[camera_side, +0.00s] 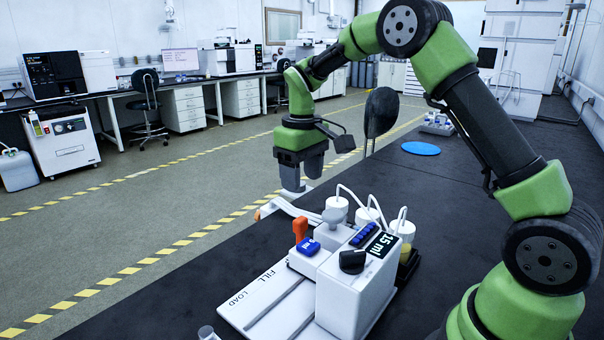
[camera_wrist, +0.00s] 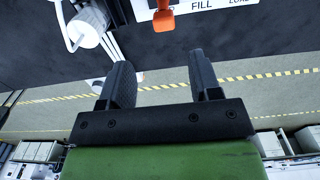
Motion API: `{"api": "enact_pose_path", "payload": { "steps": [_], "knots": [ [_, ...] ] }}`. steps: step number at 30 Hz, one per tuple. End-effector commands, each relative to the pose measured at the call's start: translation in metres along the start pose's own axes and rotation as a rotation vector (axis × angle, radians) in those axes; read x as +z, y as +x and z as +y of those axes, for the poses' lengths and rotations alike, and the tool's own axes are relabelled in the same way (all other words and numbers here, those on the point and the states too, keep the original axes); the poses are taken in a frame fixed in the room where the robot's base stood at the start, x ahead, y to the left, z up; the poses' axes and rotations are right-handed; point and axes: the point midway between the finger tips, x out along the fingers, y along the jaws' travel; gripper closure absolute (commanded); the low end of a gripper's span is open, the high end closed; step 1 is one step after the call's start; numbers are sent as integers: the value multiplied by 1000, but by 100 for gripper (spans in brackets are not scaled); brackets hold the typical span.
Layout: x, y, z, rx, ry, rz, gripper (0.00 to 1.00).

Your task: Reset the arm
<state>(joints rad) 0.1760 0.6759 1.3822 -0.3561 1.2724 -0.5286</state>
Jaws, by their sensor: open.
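My green arm reaches over the black bench from the right in the side view. My gripper (camera_side: 302,172) points down near the far-left edge of the bench, behind the white chromatography unit (camera_side: 345,285). In the wrist view my gripper (camera_wrist: 165,78) shows two dark fingers spread apart with nothing between them. The unit has a display reading 15 ml, a black knob (camera_side: 352,261), a blue part (camera_side: 308,246) and an orange lever (camera_side: 300,229). The orange lever also shows at the top of the wrist view (camera_wrist: 163,20). The gripper is apart from all of these.
White-capped bottles with tubes (camera_side: 402,229) stand behind the unit. A blue disc (camera_side: 421,148) lies farther back on the bench (camera_side: 395,180). A dark rounded panel (camera_side: 381,112) stands behind the gripper. A small clear vial (camera_side: 208,332) is at the front edge.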

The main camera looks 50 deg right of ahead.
Motion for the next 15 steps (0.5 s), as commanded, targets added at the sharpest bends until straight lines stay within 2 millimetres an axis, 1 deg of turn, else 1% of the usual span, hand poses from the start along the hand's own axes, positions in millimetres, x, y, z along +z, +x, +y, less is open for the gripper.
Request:
{"api": "enact_pose_path", "payload": {
  "steps": [4,5,7,8,11,12,15],
  "knots": [
    [1,-2,-1,-1,2,5,43],
    [2,-5,-2,-1,4,10,43],
    [7,-16,-6,-4,13,34,43],
    [10,-23,-9,-7,21,49,43],
    [27,-52,-21,-20,52,115,43],
    [37,-64,-27,-28,69,145,43],
    [64,-90,-42,-54,111,222,43]
  ]
}}
